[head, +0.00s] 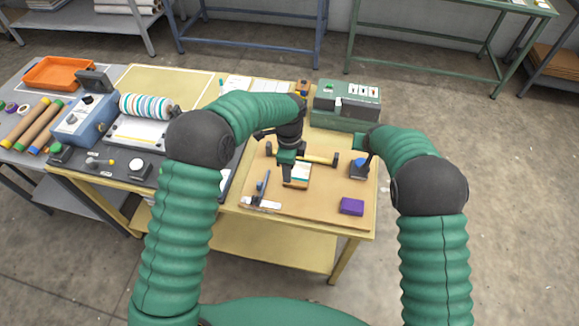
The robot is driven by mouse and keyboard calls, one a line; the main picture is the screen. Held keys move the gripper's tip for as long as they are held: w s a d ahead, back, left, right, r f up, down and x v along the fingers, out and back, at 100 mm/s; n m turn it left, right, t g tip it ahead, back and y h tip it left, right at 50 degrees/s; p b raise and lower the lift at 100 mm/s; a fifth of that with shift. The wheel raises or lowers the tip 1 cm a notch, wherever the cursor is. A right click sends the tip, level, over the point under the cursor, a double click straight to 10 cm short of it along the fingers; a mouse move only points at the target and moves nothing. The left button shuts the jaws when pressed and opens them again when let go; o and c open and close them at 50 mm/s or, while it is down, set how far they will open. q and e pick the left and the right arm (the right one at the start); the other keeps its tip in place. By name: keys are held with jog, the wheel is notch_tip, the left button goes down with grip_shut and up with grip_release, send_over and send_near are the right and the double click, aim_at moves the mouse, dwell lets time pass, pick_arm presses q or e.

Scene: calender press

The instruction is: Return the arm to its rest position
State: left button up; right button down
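My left arm bends over the yellow-edged table, and its gripper (287,172) points down just above or at a small light pad with a teal top (301,172) on the brown board. The fingers are small and overlap the pad, so I cannot tell their opening or contact. My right gripper (367,152) is at the board's right side, just above a small blue-and-dark item (358,170). Its fingers are mostly hidden by the wrist, and its opening is unclear.
The board (310,207) also carries a purple block (351,206) and a roller with a yellow bar (318,159). A green box machine (346,104) stands behind. At left are a blue-grey press (84,121), a striped roller (146,106) and an orange tray (60,73).

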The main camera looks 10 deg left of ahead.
jog(key=shift+f, duration=0.1)
pick_arm(q)
jog(key=s+a+r+n+t, duration=0.1)
jog(key=s+a+r+n, duration=0.1)
jog(key=s+n, duration=0.4)
jog(key=s+a+r+n, duration=0.2)
jog(key=s+n, duration=0.4)
jog(key=s, duration=0.3)
jog(key=s+a+r+n+t, duration=0.1)
jog(key=s+a+r+n, duration=0.1)
jog(key=s+n, duration=0.4)
jog(key=shift+s+a+t, duration=0.3)
jog(key=shift+s+a, duration=0.4)
jog(key=shift+a, duration=0.15)
pick_arm(e)
jog(key=s+d+r+g, duration=0.1)
jog(key=s+d+r, duration=0.1)
jog(key=s, duration=0.9)
jog(key=s+d+r+g, duration=0.1)
jog(key=s+d, duration=0.3)
jog(key=s, duration=0.8)
jog(key=s+d+r+g, duration=0.2)
jog(key=s+d+r, duration=0.1)
jog(key=s, duration=0.9)
pick_arm(q)
jog(key=shift+s, duration=0.15)
pick_arm(e)
jog(key=shift+s, duration=0.2)
jog(key=shift+w+d, duration=0.1)
jog(key=shift+d, duration=0.05)
